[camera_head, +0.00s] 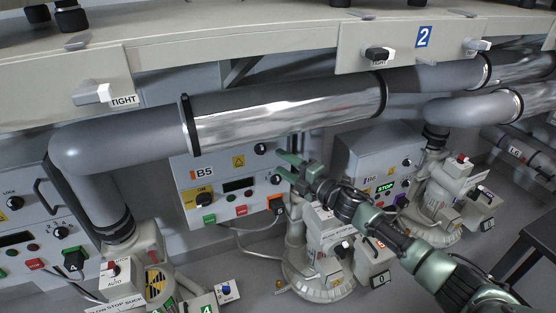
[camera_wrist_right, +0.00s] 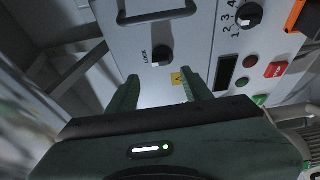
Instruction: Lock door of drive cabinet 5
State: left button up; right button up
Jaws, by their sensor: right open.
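The drive cabinet marked B5 (camera_head: 222,190) is a grey box under the big pipe in the head view. Its black lock knob (camera_head: 260,148) sits near the upper right of its front. The knob also shows in the right wrist view (camera_wrist_right: 161,57), beside the word LOCK and just beyond the fingertips. My right gripper (camera_head: 283,165) is at the right side of the cabinet front, its green fingers apart and empty. In the right wrist view the open fingers (camera_wrist_right: 163,80) point at the panel, apart from the knob. My left gripper is not in view.
A cabinet door handle (camera_wrist_right: 157,14) is above the knob in the right wrist view. A silver pipe (camera_head: 285,110) runs close above. Other cabinets stand left (camera_head: 25,225) and right (camera_head: 380,165). A blower (camera_head: 325,245) stands below my right arm.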

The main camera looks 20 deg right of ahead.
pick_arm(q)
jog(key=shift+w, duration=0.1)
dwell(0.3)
